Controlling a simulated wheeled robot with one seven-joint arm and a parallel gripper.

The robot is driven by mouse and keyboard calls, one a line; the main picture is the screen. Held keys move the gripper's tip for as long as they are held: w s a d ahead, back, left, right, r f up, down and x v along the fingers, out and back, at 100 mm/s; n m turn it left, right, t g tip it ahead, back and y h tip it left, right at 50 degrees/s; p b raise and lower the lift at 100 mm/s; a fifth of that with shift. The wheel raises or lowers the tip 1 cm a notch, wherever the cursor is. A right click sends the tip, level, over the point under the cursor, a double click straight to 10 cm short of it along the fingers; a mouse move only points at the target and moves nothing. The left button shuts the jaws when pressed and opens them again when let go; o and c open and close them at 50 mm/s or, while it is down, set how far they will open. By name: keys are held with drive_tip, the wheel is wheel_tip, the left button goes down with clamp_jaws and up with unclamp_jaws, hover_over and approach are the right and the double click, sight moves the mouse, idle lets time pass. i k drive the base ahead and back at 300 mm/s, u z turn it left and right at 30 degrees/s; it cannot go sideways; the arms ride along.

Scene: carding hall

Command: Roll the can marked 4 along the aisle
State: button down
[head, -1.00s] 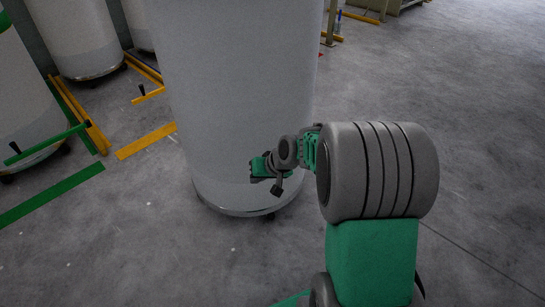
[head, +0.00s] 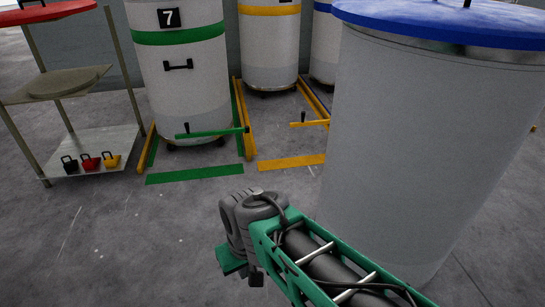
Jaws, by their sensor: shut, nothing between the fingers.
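A large pale grey can (head: 415,140) with a blue lid (head: 450,22) stands upright on the right, close to me. No number shows on its visible side, so I cannot tell whether it is the can marked 4. My gripper (head: 236,264) is low in the picture, left of this can, at the end of my arm, which reaches in from the bottom right. It is shut and empty, small and partly hidden by the wrist. I see a gap between my wrist and the can in the picture; whether my forearm touches the can I cannot tell.
A can marked 7 (head: 183,85) stands behind a green floor bar (head: 195,173). A yellow-banded can (head: 270,50) and a blue-banded can (head: 325,50) stand behind. A rack (head: 90,150) with small padlock-shaped items is at left. Floor at lower left is clear.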

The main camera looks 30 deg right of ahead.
sight(422, 132)
drive_tip(key=u, duration=0.4)
drive_tip(key=i, duration=2.1)
drive_tip(key=z, duration=1.3)
drive_tip(key=i, duration=0.65)
drive_tip(key=z, duration=0.5)
